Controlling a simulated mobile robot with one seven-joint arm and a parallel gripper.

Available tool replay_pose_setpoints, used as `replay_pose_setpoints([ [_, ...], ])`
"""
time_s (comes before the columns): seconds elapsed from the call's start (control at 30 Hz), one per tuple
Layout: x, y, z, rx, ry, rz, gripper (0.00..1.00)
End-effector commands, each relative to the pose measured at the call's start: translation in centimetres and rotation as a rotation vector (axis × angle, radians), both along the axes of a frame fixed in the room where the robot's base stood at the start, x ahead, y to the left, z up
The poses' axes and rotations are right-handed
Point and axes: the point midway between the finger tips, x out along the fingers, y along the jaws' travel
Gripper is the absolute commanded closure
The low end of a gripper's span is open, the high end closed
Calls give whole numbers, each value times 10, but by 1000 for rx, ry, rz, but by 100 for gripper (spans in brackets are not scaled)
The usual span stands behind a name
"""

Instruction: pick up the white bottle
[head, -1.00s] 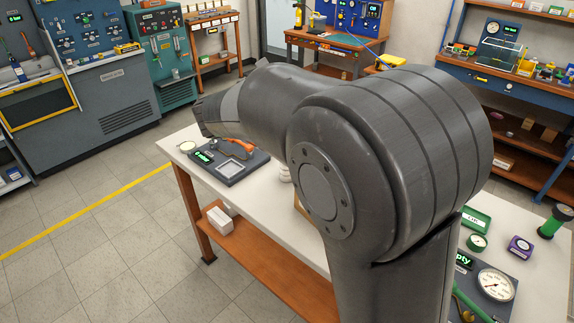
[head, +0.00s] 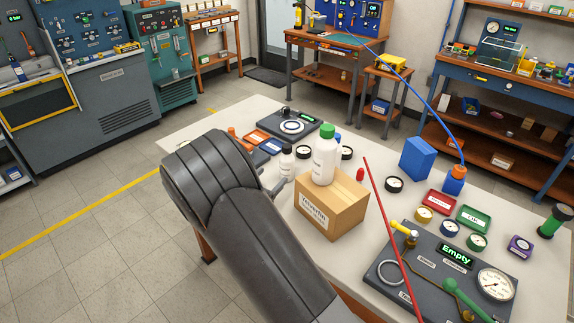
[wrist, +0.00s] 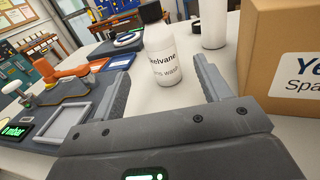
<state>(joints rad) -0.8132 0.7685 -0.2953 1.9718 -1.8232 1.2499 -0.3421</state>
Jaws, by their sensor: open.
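A white bottle with a dark cap (head: 286,163) stands upright on the table, left of a cardboard box. In the wrist view this bottle (wrist: 160,52) carries a label partly reading "elvane". My gripper (wrist: 165,68) is open, with one finger on either side of the bottle's lower part; I cannot tell whether either touches it. In the head view my arm hides most of the gripper. Another white bottle, with a green cap (head: 324,158), stands on the box. A further white bottle (wrist: 213,25) shows behind in the wrist view, its top cut off.
The cardboard box (head: 333,212) stands close to the right of my gripper. A grey device with an orange handle (wrist: 58,82) lies to the left in the wrist view. A red rod (head: 388,230) and a gauge panel (head: 420,275) are at the right.

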Motion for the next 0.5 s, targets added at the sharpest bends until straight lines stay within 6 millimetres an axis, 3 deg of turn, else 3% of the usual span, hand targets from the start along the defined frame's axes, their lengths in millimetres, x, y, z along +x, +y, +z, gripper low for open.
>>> replay_pose_setpoints([
  [0.5,48,-35,1,-1,-1,-2,30],
])
